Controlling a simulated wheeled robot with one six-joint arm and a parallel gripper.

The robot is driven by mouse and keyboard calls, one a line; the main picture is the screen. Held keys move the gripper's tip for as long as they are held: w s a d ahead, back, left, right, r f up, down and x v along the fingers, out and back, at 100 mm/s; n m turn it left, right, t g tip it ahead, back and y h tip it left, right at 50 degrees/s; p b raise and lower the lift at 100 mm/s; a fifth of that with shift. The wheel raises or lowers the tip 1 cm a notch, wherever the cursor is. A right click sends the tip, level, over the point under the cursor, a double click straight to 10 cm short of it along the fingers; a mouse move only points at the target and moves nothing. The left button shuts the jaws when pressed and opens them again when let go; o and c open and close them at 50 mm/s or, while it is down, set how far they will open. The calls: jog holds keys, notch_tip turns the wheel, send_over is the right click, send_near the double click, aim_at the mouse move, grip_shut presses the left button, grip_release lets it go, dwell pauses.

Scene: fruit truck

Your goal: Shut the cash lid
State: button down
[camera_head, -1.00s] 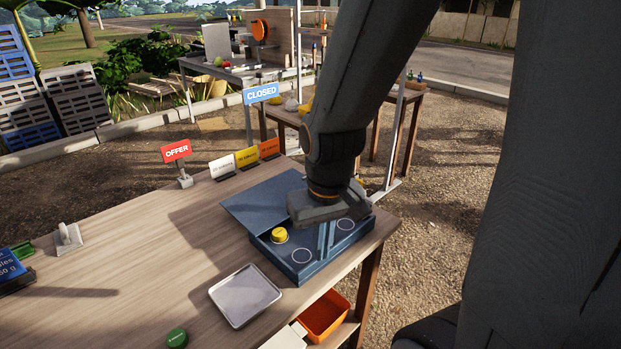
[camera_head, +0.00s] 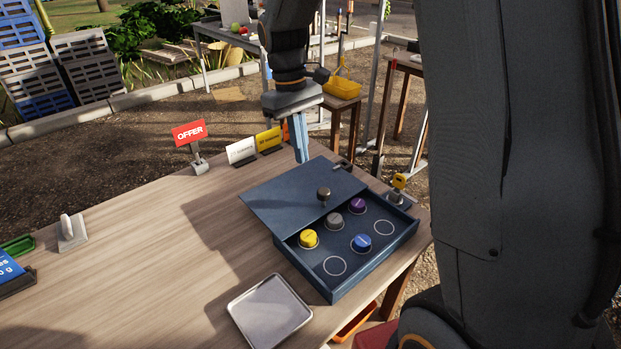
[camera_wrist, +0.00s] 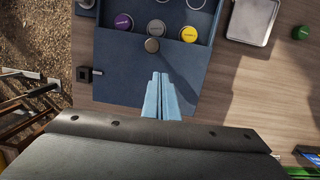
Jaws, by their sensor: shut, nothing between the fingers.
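The dark blue cash box (camera_head: 385,249) sits at the right end of the wooden table. Its flat lid (camera_head: 285,197) covers the back-left part, leaving the front-right part open; a round knob (camera_head: 324,193) stands near the lid's edge. The knob also shows in the wrist view (camera_wrist: 152,45). Yellow (camera_head: 308,239), grey (camera_head: 336,221), purple (camera_head: 357,205) and blue (camera_head: 361,243) discs sit in the open part. My gripper (camera_head: 302,158) is shut and empty, its light blue fingers pointing down behind the knob. In the wrist view its fingertips (camera_wrist: 160,76) appear over the lid, apart from the knob.
A metal tray (camera_head: 270,312) lies in front of the box. A yellow-topped key or knob on a small stand (camera_head: 398,182) is beside the box's right corner. An OFFER sign (camera_head: 190,133) and small cards (camera_head: 241,151) line the back edge. The table's left-middle is clear.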

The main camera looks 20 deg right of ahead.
jog(key=n, duration=0.1)
send_near(312, 199)
jog(key=w+f+p, duration=0.1)
jog(key=a+f+p, duration=0.1)
jog(key=shift+w+a+f+g, duration=0.1)
jog(key=shift+w+f+g, duration=0.3)
jog(key=shift+s+d+r+p, duration=0.1)
jog(key=shift+s+d+p, duration=0.3)
jog(key=shift+s, duration=0.15)
jog(key=shift+s+d+r+p, duration=0.1)
jog(key=shift+s+d+p, duration=0.25)
jog(key=shift+s, duration=0.25)
jog(key=shift+s+d+f, duration=0.15)
jog(key=shift+s+d, duration=0.15)
jog(key=shift+s, duration=0.15)
